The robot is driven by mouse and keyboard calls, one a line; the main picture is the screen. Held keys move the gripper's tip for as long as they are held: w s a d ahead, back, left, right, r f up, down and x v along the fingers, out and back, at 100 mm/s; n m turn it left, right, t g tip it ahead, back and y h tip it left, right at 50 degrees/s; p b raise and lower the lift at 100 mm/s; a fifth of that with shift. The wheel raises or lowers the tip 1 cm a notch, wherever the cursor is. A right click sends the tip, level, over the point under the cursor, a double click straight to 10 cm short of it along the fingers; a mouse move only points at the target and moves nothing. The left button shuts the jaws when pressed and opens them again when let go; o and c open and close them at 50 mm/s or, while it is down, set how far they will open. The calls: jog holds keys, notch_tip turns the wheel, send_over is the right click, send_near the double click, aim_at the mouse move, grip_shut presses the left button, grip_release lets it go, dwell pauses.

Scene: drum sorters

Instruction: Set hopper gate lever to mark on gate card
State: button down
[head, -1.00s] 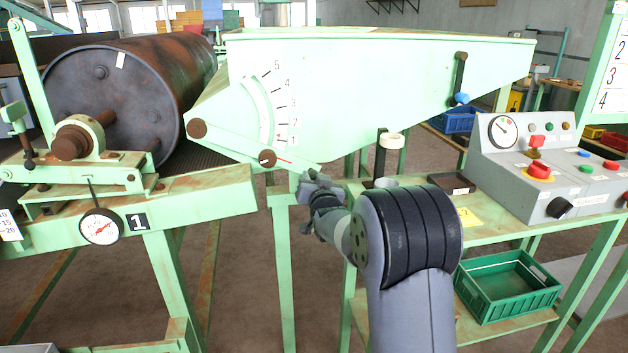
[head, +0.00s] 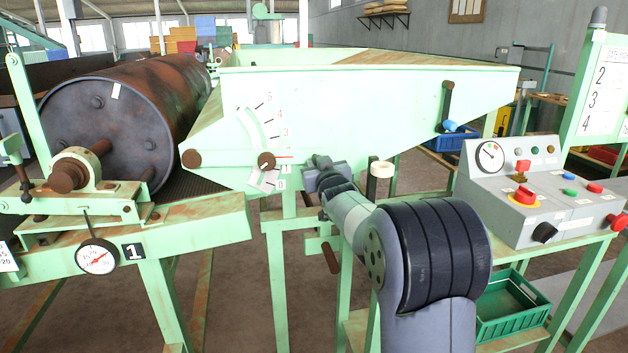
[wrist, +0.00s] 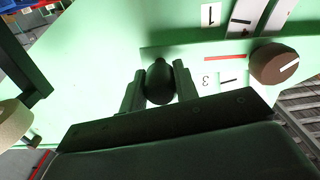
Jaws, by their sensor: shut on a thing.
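The hopper (head: 350,105) is a pale green sloped box on legs. Its gate lever (head: 225,159) runs nearly level from a brown pivot (head: 191,158) at the left, past a brown round knob (head: 266,160), to my gripper. A short red pointer (head: 284,157) shows beside the knob, against a curved white number scale (head: 262,120); the exact mark is too small to read. In the wrist view, my gripper (wrist: 160,76) is shut on the lever's dark rounded handle (wrist: 160,86). The red pointer (wrist: 225,58) lies between two number labels there. I cannot identify the gate card.
A rusty drum (head: 140,115) stands at the left above a round dial (head: 97,257). A grey control box (head: 525,195) sits on the table at the right, with a numbered white board (head: 605,95) behind it. A green crate (head: 505,310) is below. My arm covers part of the table.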

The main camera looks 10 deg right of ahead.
jog(key=shift+r, duration=0.5)
jog(key=c, duration=1.1)
grip_release()
jog(key=shift+f, duration=0.15)
jog(key=s+b, duration=0.1)
jog(key=s, duration=0.9)
jog(key=shift+s, duration=0.4)
jog(key=w+p, duration=0.1)
jog(key=w, duration=1)
jog(key=shift+f+b, duration=0.3)
jog(key=shift+f, duration=0.3)
